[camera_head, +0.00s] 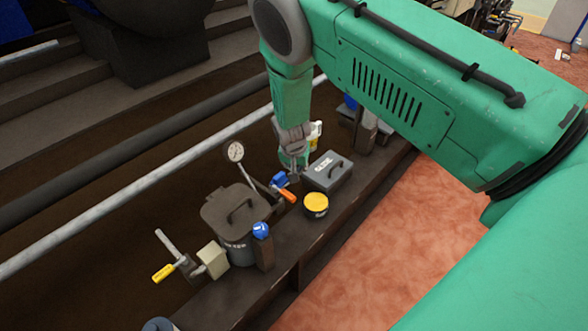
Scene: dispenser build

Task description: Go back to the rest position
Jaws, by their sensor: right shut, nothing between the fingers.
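My right arm comes in from the right and reaches across the upper middle of the view, then bends down. My right gripper (296,162) points down at its end, small and partly blurred against the background. It is shut and empty. It is behind the grey lidded box (328,171) and close to the blue valve piece (279,180); I cannot tell whether it touches either. My left gripper is not in view.
A dark shelf holds a lidded pot (236,215), a round tin with yellow lid (316,204), a blue ball-shaped knob (261,230), a dial gauge (234,151) and a yellow-handled lever (164,273). A long grey pipe (120,204) runs behind. Reddish floor (400,240) is clear in front.

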